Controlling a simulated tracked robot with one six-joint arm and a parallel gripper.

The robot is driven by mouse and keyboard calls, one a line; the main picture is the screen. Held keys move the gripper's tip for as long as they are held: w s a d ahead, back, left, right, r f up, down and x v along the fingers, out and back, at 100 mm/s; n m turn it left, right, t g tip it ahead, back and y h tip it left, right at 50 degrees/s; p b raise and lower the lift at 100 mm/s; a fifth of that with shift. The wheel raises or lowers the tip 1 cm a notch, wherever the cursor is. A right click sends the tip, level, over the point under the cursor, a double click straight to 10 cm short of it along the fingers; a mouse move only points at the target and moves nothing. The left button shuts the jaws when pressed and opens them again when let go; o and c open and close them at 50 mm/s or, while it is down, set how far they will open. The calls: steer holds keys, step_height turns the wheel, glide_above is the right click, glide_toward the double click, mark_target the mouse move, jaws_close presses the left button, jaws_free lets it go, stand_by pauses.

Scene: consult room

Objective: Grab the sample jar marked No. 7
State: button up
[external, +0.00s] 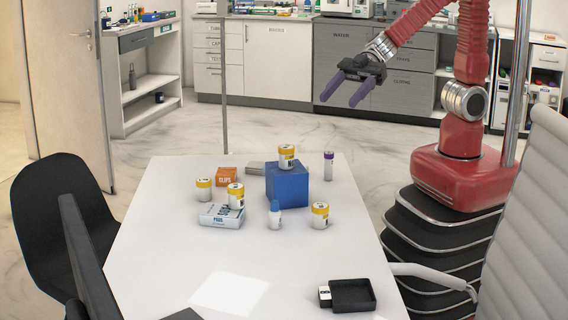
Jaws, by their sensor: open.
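Several white jars with yellow bands stand on the white table (170,265). One jar (287,157) is on top of a blue block (287,185). Another jar (320,215) stands to the right of the block's front. A third jar (204,190) is at the left, and another jar (236,195) is at a white-and-blue box (220,217); I cannot tell if it is on it or behind it. The numbers on the jars are too small to read. My gripper (342,97) is open and empty, raised above and beyond the table's far right side, apart from every jar.
A blue-capped bottle (275,215) stands close to the block's front, and a purple-capped tube (328,166) behind its right side. An orange box (227,175) and a grey item (256,168) lie behind. A black tray (353,294) is at the near right. The table's left side is bare.

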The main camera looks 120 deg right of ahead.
glide_toward(316, 218)
steer(key=shift+s+d+r, duration=0.1)
steer(key=shift+s+d, duration=0.6)
steer(key=shift+s, duration=0.2)
steer(key=shift+x, duration=4.3)
steer(key=shift+r, duration=0.1)
steer(key=shift+x, duration=2.65)
steer(key=shift+a+r, duration=0.15)
steer(key=shift+r, duration=0.05)
steer(key=c, duration=1.1)
